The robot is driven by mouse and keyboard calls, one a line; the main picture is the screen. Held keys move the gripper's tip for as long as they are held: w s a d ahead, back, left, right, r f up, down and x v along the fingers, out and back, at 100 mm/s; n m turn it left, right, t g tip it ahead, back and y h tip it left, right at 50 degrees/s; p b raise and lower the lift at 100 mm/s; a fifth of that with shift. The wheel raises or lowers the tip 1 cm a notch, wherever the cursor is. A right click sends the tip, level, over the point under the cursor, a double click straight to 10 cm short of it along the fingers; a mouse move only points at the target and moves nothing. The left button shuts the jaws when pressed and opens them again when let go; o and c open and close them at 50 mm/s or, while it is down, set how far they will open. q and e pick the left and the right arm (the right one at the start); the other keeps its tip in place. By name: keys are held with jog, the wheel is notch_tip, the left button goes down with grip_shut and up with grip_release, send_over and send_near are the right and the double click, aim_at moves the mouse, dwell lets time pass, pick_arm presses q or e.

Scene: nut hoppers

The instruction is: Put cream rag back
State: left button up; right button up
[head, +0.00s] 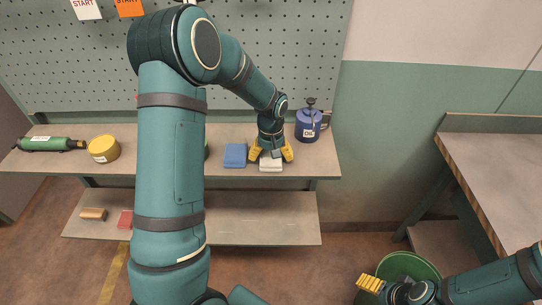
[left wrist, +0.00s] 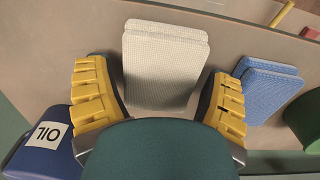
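The cream rag (head: 270,165) is a folded pale cloth lying on the upper shelf, next to the blue rag (head: 235,155). My left gripper (head: 271,153) is over the cream rag, pointing down at it. In the left wrist view the cream rag (left wrist: 165,62) lies between the two yellow fingers (left wrist: 160,95), with a gap on each side, so the gripper is open. My right gripper (head: 369,284) is low at the right, away from the shelf, with its yellow fingers close together; whether it is open is unclear.
A blue oil can (head: 308,125) stands just right of the cream rag. The lower shelf (head: 250,218) holds a brown block (head: 93,214) and a red item (head: 125,219). A green bin (head: 408,264) stands near my right gripper.

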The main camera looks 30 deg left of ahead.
pick_arm(q)
jog(key=shift+o, duration=0.6)
jog(key=shift+r, duration=0.15)
notch_tip(320, 180, up, 12)
jog(key=p, duration=0.1)
dwell(0.4)
